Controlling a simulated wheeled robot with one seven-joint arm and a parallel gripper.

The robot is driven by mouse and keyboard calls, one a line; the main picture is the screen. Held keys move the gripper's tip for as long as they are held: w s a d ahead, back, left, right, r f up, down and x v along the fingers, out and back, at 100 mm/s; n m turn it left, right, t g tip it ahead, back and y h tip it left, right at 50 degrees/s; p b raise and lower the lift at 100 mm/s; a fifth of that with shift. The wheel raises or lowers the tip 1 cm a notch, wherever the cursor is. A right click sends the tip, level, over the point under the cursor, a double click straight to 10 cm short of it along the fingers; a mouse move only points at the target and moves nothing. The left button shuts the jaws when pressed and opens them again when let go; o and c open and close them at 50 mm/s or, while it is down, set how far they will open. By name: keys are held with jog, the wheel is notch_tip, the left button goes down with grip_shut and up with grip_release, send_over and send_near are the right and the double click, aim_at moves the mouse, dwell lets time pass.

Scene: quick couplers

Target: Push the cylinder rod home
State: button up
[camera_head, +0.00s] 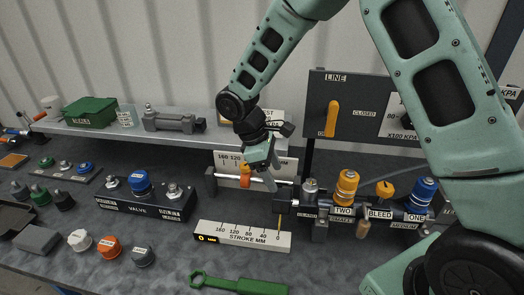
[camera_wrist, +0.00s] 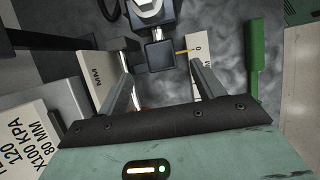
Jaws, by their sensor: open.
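My gripper (camera_head: 268,178) points down at the left end of the dark coupler assembly (camera_head: 385,207). In the wrist view its two fingers (camera_wrist: 163,88) are spread, with nothing held between them. A dark square block (camera_wrist: 160,56) shows beyond the fingertips; I cannot tell whether they touch it. A thin yellow pointer (camera_wrist: 184,51) reaches from beside the block to the stroke scale (camera_head: 240,236). In the head view the pointer (camera_head: 279,224) stands near the 0 mark. A pale horizontal bar (camera_head: 226,176) with a dark left end runs behind my gripper, which partly hides it.
A green wrench-like tool (camera_head: 238,283) lies in front of the scale. A valve block (camera_head: 145,206) and several caps stand left. An upright line panel (camera_head: 358,107) with a yellow handle rises behind. A shelf (camera_head: 170,133) holds a green box (camera_head: 91,112).

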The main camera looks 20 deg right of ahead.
jog(key=b+v, duration=0.1)
jog(key=v, duration=0.7)
jog(key=shift+r, duration=0.1)
